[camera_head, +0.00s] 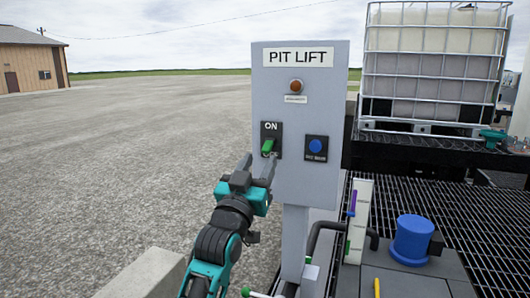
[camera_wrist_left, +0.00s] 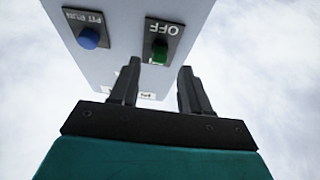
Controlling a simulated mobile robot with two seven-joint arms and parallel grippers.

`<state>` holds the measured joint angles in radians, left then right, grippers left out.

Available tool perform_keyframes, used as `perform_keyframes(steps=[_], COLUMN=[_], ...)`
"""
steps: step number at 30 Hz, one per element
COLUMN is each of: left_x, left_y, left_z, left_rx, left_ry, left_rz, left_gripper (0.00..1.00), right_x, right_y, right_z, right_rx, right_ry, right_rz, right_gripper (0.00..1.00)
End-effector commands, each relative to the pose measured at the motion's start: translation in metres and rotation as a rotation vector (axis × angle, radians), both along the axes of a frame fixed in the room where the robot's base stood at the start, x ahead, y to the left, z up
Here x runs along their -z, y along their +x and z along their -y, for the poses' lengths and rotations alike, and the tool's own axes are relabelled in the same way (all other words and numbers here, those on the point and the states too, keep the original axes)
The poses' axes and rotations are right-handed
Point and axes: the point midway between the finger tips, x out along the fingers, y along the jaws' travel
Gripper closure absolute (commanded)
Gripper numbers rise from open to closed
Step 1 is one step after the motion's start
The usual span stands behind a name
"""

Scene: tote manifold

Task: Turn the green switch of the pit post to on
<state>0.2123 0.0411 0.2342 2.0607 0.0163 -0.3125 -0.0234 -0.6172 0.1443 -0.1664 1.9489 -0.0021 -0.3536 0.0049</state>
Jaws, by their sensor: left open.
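The pit post (camera_head: 318,185) is a grey panel on a narrow column, with a "PIT LIFT" sign at its top. Its green switch (camera_head: 267,146) sits on a black plate with "ON" above it. The lever slants out and downward, away from the "ON" label. In the left wrist view, which is upside down, the green switch (camera_wrist_left: 159,50) shows beside "OFF". My left gripper (camera_head: 258,165) is just below the switch, fingers pointing up at the panel. In the wrist view its open fingers (camera_wrist_left: 159,72) stand either side of the switch's line, apparently without touching it. My right gripper is out of view.
A blue button (camera_head: 316,146) is right of the switch, and an amber lamp (camera_head: 296,86) is above. A caged tote (camera_head: 433,65) stands on black grating (camera_head: 450,205) at right. A blue-capped unit (camera_head: 411,240) is at lower right. Open gravel lies left of the post.

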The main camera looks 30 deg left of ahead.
Motion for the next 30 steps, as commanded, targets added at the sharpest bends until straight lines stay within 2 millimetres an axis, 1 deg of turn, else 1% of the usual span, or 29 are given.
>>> perform_keyframes(steps=[1,3,6,9,13,20,30], left_x=[-0.005,-0.009,-0.012,-0.015,-0.015,-0.015,-0.015], left_y=[0.008,0.018,0.028,0.034,0.038,0.038,0.037], left_z=[-0.002,-0.004,-0.007,-0.008,-0.009,-0.009,-0.009], left_rx=[0.000,0.000,0.001,0.001,0.001,0.001,0.000], left_ry=[0.000,0.000,0.001,0.001,0.001,0.001,0.001], left_rz=[0.001,0.001,0.000,0.000,-0.001,-0.001,-0.001], left_gripper=[0.53,0.53,0.53,0.53,0.53,0.54,0.87], right_x=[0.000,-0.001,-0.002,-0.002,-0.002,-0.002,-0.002], right_y=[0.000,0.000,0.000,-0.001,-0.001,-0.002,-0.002], right_z=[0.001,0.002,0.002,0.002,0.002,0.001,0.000], right_rx=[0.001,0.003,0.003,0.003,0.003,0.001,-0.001], right_ry=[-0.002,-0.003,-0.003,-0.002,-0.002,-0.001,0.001], right_rz=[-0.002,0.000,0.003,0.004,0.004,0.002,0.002], right_gripper=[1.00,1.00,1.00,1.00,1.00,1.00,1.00])
